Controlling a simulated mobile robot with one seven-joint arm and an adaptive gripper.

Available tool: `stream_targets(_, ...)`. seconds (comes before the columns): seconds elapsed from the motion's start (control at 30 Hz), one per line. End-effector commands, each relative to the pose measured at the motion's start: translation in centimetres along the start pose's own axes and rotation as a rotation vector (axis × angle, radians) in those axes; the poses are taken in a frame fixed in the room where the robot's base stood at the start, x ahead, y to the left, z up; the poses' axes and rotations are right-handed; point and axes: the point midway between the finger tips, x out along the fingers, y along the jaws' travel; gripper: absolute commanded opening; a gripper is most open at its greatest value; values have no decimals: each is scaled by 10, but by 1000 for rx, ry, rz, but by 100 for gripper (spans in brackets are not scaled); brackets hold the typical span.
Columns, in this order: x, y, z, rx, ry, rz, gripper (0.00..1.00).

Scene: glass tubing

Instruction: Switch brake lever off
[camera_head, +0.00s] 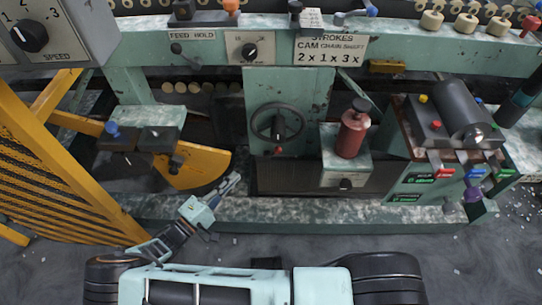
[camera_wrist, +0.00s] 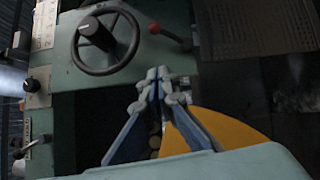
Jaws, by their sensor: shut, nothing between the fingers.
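No label reading brake is legible, so I cannot tell for sure which lever is the brake lever. A short lever with a red ball knob (camera_head: 278,151) sits just below the black handwheel (camera_head: 262,113) on the green machine front. In the wrist view the red knob (camera_wrist: 154,28) and its lever show right of the handwheel (camera_wrist: 78,48). My gripper (camera_head: 234,181) is low in front of the machine, left of and below the red knob. In the wrist view my gripper (camera_wrist: 160,74) has its fingertips together, empty, and apart from the lever.
A yellow guard (camera_head: 205,165) lies close left of my gripper. A small black lever (camera_head: 186,57) sits below the FEED HOLD label. A red bottle (camera_head: 352,135) stands on a ledge at right. The yellow mesh fence (camera_head: 50,165) closes the left side.

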Motion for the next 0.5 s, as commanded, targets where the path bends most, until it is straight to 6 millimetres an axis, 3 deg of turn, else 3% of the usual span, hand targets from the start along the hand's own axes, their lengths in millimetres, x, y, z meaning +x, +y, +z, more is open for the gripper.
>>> stream_targets(0.37,-1,-1,-1,3,7,5,0)
stream_targets(0.5,7,-1,-1,2,6,5,0)
